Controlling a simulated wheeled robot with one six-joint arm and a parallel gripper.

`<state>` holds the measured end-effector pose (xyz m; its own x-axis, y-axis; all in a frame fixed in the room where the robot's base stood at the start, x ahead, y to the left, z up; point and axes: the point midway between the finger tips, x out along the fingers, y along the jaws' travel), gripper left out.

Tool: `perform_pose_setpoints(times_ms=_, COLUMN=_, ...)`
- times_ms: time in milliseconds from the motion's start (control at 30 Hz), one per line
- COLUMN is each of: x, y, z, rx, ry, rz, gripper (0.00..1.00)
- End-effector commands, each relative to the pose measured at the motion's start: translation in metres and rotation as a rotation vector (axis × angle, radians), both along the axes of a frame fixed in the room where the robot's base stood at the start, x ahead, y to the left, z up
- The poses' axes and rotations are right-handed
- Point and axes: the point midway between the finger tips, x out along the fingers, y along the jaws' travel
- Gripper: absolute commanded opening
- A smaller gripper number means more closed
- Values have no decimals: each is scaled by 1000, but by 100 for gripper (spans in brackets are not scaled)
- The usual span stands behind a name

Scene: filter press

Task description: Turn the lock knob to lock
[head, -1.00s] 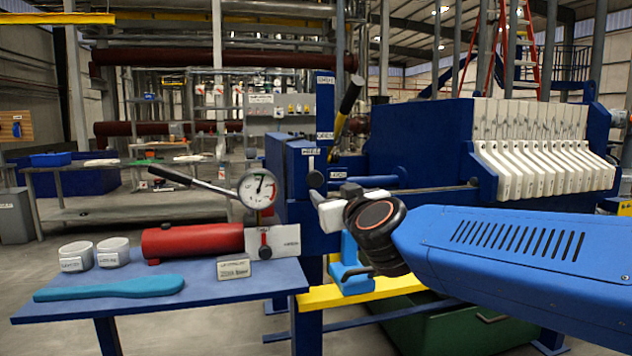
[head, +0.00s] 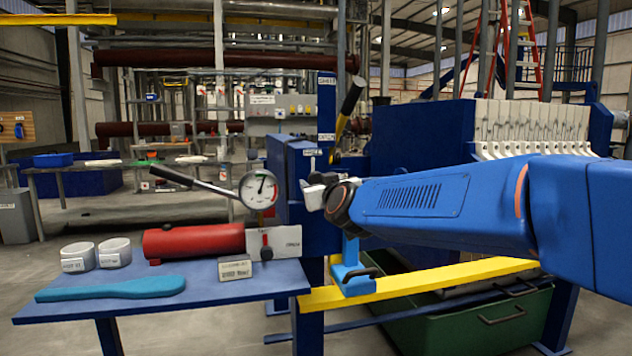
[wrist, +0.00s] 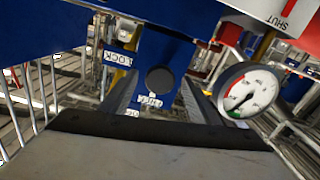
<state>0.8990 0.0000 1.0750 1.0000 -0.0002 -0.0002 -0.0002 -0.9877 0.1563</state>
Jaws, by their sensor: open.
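The lock knob (wrist: 160,79) shows in the wrist view as a dark round disc on the blue panel (wrist: 170,50). White tags with lettering sit around it, one reading LOCK (wrist: 116,59). My gripper (wrist: 155,90) is open, with one grey finger on each side of the knob in this view. I cannot tell whether the fingers touch it. In the head view my gripper (head: 310,190) is at the front of the blue press housing (head: 292,165), and it hides the knob there.
A round dial gauge (head: 258,190) and a red cylinder (head: 195,240) stand left of my gripper. A black-handled lever (head: 351,97) rises above it. A yellow rail (head: 430,283) runs below my arm. The blue table (head: 220,285) holds two white cups and a teal tool.

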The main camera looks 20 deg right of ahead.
Motion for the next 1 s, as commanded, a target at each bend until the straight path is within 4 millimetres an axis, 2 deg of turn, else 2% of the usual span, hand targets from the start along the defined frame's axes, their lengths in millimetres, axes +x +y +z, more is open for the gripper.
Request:
perform_pose_setpoints(times_ms=100, x=15, y=0, z=0, rx=-1, ry=1, rz=0, gripper=56)
perform_pose_setpoints(times_ms=300, x=29, y=0, z=0, rx=1, ry=0, rz=0, gripper=56)
perform_pose_setpoints(times_ms=667, x=32, y=0, z=0, rx=0, ry=0, rz=0, gripper=56)
perform_pose_setpoints(times_ms=833, x=32, y=0, z=0, rx=0, ry=0, rz=0, gripper=15)
perform_pose_setpoints(times_ms=1000, x=32, y=0, z=0, rx=3, ry=0, rz=0, gripper=15)
